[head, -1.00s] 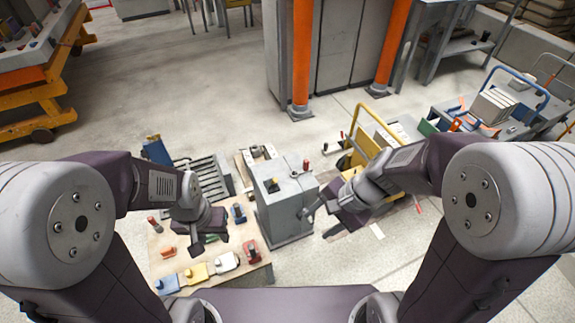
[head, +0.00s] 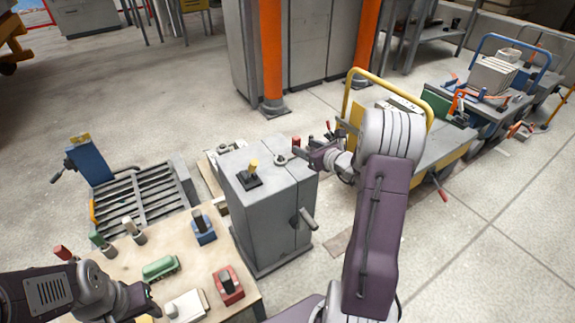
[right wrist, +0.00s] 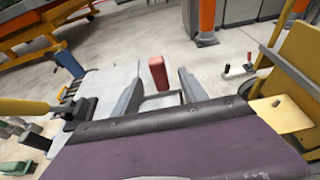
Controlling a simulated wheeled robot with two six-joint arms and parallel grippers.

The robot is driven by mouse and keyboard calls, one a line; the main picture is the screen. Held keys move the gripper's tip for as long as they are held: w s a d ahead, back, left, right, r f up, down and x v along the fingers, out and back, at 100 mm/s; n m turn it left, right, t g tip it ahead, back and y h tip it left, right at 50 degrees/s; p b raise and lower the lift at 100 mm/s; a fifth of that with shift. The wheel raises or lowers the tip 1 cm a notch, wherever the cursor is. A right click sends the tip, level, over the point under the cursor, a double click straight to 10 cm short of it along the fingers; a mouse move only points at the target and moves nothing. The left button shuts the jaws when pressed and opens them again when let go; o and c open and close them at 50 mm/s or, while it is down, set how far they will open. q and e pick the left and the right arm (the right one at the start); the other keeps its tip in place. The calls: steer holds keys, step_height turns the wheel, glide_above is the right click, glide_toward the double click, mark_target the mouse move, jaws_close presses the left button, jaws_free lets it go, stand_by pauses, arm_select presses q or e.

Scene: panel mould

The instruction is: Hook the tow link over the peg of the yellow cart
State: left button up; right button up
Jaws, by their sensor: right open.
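The yellow cart (head: 440,148) stands right of the grey cabinet, with its yellow push handle up; part of it is behind my right arm. It also shows at the right of the right wrist view (right wrist: 300,55). A dark ring-shaped piece (head: 280,159), perhaps the tow link, lies on the cabinet top beside an upright red grip (head: 297,141). My right gripper (head: 306,152) is open at the cabinet's right edge; in the right wrist view the red grip (right wrist: 157,72) stands between its fingers. I cannot make out the cart's peg for certain. My left gripper (head: 148,298) is over the workbench, its jaws unclear.
The grey cabinet (head: 262,215) has a yellow-topped lever and a side crank. The workbench (head: 130,262) holds several coloured blocks and handles. A slatted grey stand (head: 150,195) is behind it. A blue-handled cart (head: 490,115) stands far right.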

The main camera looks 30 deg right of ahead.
mark_target(299, 144)
steer(key=b+x, duration=0.1)
steer(key=x, duration=0.3)
steer(key=shift+b, duration=0.35)
steer(key=b+x, duration=0.2)
steer(key=x, duration=0.2)
steer(key=shift+w+a, duration=0.15)
steer(key=shift+a, duration=0.05)
steer(key=shift+w+f+b, duration=0.1)
steer(key=shift+w+b, duration=0.2)
steer(key=shift+w, duration=0.05)
jaws_close()
